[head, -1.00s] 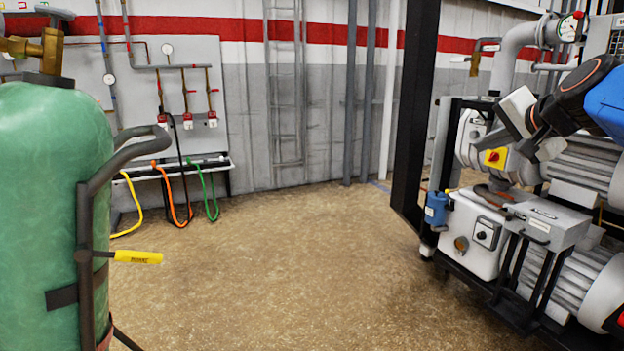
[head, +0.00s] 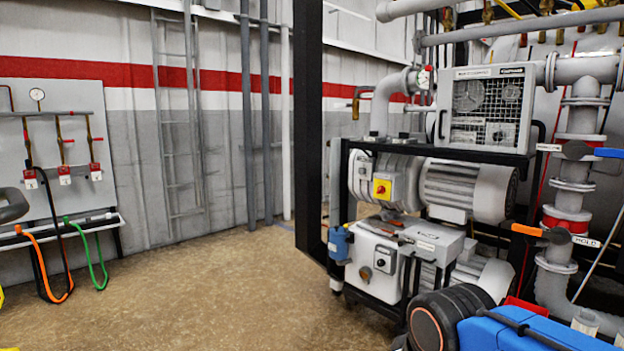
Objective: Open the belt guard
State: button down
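A grey-white box (head: 487,146) with a mesh window sits on top of the black frame of the pump unit. Round wheel-like shapes show behind the mesh, so it looks like the belt guard; its label is too small to read. It appears shut, with a dark handle (head: 442,124) at its left edge. My arm, with a black orange-ringed joint and a blue link, shows at the bottom right, in front of and below the pump unit. My gripper is outside the picture.
The pump unit has a grey motor (head: 468,190) and a white lower box (head: 376,262). A black post (head: 308,130) stands at its left. Pipes with an orange-handled valve (head: 527,230) are at the right. The brown floor (head: 200,290) at left is clear.

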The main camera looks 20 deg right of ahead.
aim_at(447, 78)
jog(key=z, duration=1.2)
jog(key=i+u, duration=0.15)
